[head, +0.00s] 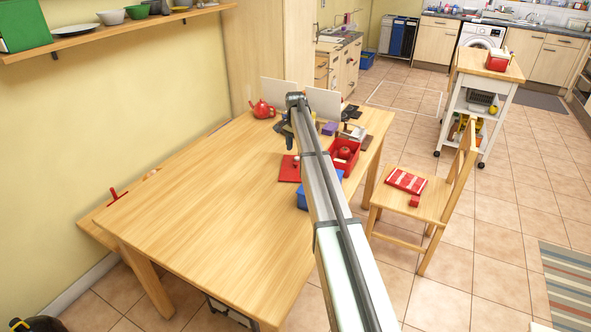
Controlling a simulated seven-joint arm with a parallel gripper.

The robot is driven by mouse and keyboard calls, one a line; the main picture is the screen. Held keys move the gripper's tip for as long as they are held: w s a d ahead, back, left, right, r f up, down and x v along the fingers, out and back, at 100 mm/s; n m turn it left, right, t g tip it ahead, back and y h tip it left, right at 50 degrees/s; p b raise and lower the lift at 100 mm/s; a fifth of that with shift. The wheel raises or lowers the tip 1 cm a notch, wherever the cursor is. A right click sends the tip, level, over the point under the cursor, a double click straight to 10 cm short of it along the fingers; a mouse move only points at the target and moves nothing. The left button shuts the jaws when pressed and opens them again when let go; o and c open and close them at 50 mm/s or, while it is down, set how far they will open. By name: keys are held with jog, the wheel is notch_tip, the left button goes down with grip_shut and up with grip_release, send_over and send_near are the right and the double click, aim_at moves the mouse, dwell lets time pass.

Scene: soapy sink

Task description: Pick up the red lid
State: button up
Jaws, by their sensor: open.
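A flat red piece (288,171), which looks like the red lid, lies on the wooden table (210,210) left of my arm. A small pale spot shows at its upper right edge; I cannot tell what it is. My arm reaches over the table from the lower right. My gripper (287,138) shows as a small dark shape beside the arm's end, just above the red piece in the picture. It is open, and I see nothing held. The fingertips are too small to make out, and I cannot tell their height above the table.
A red box (344,156) holding a round red thing and a blue box (302,200) stand near the table's right edge, partly behind my arm. A red teapot (262,109) is at the back. A chair (418,201) carries a red-and-white cloth (406,181). The table's near left is clear.

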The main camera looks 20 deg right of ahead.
aim_at(296, 163)
jog(key=shift+s+f, duration=0.15)
jog(key=shift+f, duration=1.5)
jog(key=shift+s+f, duration=0.1)
jog(key=shift+f, duration=1.55)
grip_shut()
